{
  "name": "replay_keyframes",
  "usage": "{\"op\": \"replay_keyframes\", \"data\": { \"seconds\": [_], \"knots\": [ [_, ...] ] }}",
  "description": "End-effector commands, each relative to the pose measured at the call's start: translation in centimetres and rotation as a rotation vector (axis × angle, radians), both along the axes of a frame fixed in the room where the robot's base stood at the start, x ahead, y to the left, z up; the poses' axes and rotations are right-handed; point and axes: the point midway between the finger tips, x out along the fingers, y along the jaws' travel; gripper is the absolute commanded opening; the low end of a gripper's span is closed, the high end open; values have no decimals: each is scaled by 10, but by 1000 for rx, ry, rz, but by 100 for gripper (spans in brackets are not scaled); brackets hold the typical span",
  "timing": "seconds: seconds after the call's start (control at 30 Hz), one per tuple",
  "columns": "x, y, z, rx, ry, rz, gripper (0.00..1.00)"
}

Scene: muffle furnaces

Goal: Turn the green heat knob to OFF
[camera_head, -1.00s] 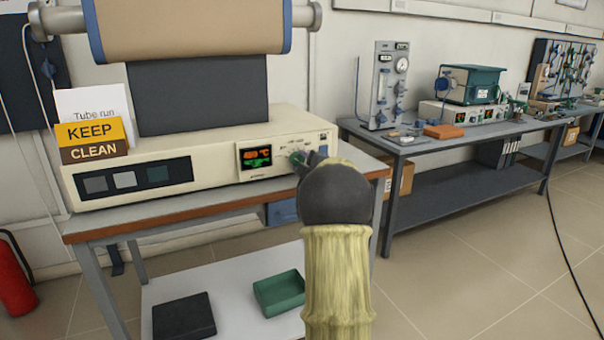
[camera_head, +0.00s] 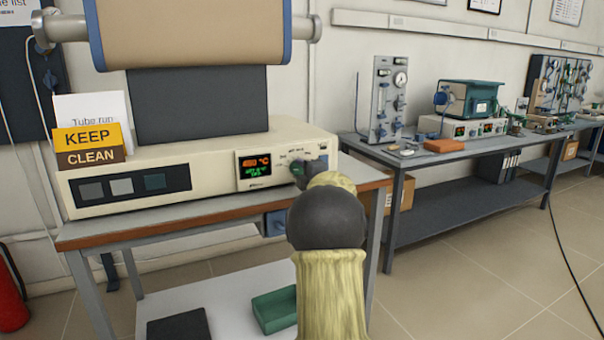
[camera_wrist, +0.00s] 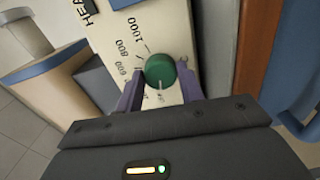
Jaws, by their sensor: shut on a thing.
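The green heat knob (camera_wrist: 159,71) is on the cream control panel (camera_wrist: 121,38) and shows clearly in the wrist view. A white mark is on its lower side, pointing toward my gripper's palm. Numbers including 1000, 800 and 600 are printed around it. My gripper (camera_wrist: 160,86) is shut on the knob, with one purple finger on each side. In the head view the knob (camera_head: 298,168) is small and partly hidden by my gripper and wrist. The furnace unit (camera_head: 215,200) has a lit display (camera_head: 254,165) left of the knob, with orange and green text.
The furnace stands on a bench (camera_head: 190,222) with a wooden edge. A yellow KEEP CLEAN sign (camera_head: 92,138) stands at its left. A green tray (camera_head: 274,311) is on the lower shelf. Another bench (camera_head: 470,150) with equipment stands at the right. The floor between is open.

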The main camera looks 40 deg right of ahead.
Motion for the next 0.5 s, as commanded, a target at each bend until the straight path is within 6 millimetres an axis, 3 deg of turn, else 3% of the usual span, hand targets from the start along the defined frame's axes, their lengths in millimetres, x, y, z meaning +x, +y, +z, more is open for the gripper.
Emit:
{"op": "replay_keyframes", "data": {
  "seconds": [0.03,0.07,0.13,0.5],
  "knots": [
    [1,1,2,-3,-4,3,15],
    [1,1,2,-3,-4,3,43],
    [1,1,2,-3,-4,2,57],
    [-2,1,1,0,-1,0,59]
  ]
}}
